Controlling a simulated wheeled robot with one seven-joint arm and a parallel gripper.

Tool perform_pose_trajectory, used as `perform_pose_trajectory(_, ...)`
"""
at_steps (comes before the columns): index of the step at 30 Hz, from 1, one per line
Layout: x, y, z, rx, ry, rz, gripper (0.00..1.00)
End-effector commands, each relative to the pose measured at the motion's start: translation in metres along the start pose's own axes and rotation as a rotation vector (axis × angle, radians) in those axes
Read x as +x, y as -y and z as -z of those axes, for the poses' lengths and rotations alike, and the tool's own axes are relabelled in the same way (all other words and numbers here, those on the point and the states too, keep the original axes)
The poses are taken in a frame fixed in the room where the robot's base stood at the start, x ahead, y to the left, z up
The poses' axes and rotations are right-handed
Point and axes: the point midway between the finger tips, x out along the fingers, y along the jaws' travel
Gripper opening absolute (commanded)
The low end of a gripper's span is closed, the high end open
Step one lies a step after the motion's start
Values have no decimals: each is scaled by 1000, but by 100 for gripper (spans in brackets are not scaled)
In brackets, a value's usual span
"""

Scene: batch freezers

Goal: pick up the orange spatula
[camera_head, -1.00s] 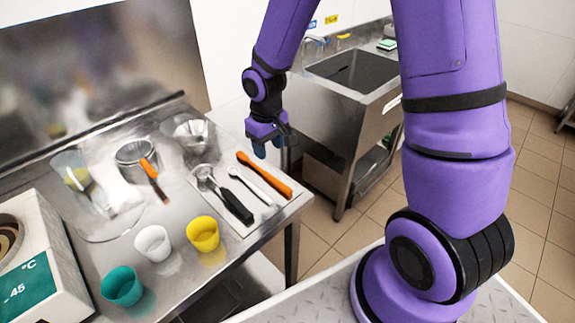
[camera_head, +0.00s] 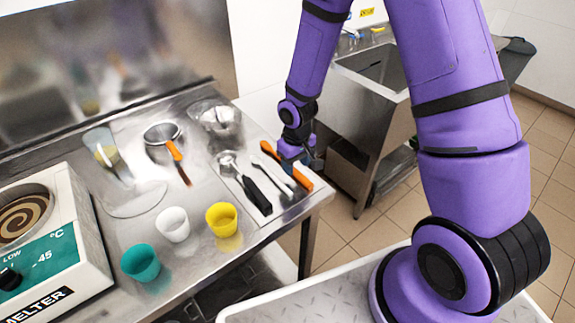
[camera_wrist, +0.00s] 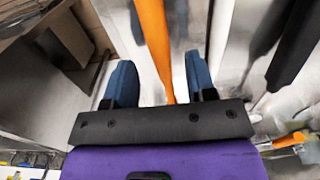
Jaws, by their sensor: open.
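The orange spatula (camera_head: 301,178) lies near the right edge of the steel table, partly hidden by my gripper in the head view. My gripper (camera_head: 296,164) is low over its middle, pointing down. In the wrist view the orange spatula (camera_wrist: 153,38) runs lengthwise between the two blue fingers of my gripper (camera_wrist: 160,82). The fingers are open, with a gap on each side of the spatula. Whether the fingertips reach down to table level, I cannot tell.
A white spatula (camera_head: 277,181) lies close to the left, then a black-handled scoop (camera_head: 257,195). Yellow (camera_head: 222,219), white (camera_head: 173,225) and teal (camera_head: 140,263) cups stand in front. The melter (camera_head: 60,250) is far left.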

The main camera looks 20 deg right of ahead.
Motion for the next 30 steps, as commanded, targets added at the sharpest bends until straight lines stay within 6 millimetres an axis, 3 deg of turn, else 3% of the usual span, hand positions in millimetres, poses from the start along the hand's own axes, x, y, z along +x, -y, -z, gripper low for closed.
perform_pose_trajectory(6,21,0,0,-1,0,0,51)
perform_pose_trajectory(14,24,0,0,0,-1,0,51)
perform_pose_trajectory(15,24,0,0,0,-1,0,49)
perform_pose_trajectory(21,24,0,0,0,0,0,3)
perform_pose_trajectory(30,23,0,0,0,-1,0,0)
